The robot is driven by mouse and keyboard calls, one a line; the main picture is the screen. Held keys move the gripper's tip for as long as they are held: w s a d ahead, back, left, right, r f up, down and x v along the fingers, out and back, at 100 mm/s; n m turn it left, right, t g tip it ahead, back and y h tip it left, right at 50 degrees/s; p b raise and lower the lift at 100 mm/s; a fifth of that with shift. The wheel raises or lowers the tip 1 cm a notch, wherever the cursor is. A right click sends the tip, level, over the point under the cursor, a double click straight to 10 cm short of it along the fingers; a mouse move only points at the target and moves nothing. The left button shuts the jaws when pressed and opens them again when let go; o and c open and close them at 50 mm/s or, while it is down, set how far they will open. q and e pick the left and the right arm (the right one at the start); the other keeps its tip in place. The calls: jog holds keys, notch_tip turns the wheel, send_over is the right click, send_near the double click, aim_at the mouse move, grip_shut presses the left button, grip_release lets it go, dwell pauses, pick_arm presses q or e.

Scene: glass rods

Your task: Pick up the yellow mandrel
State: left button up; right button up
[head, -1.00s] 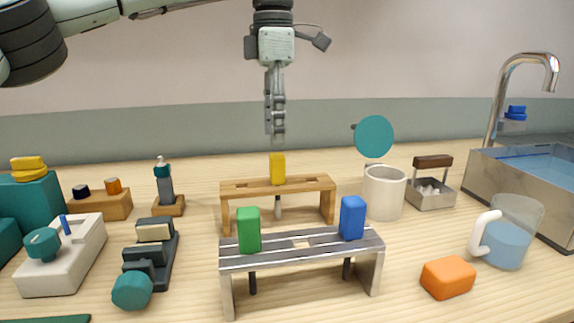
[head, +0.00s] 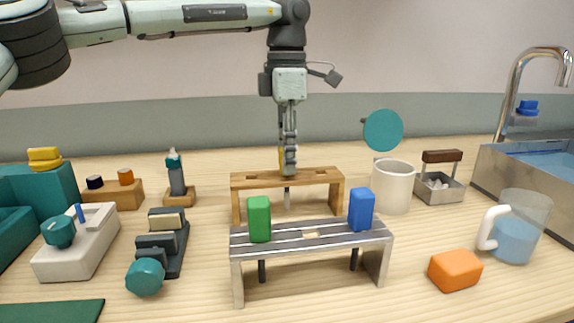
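The yellow mandrel (head: 281,158) stands in the wooden rack (head: 318,178) in the middle of the table. Only a thin yellow sliver of its handle shows beside my gripper's finger; a grey rod shows below the rack top. My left gripper (head: 289,168) points straight down at the mandrel, its fingers in front of the handle. I see the fingers edge-on, so I cannot tell whether they are closed on it. My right gripper is not in view.
In front stands a metal rack (head: 312,236) with a green-handled piece (head: 260,219) and a blue-handled piece (head: 361,209). A white cup (head: 393,187) is close on the right. An orange block (head: 455,270) and a jug (head: 522,228) are front right.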

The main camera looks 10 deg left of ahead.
pick_arm(q)
grip_shut()
jog(key=shift+r, duration=0.15)
notch_tip(320, 180, up, 8)
jog(key=shift+r+p, duration=0.25)
jog(key=shift+p, duration=0.05)
jog(key=shift+r, duration=0.55)
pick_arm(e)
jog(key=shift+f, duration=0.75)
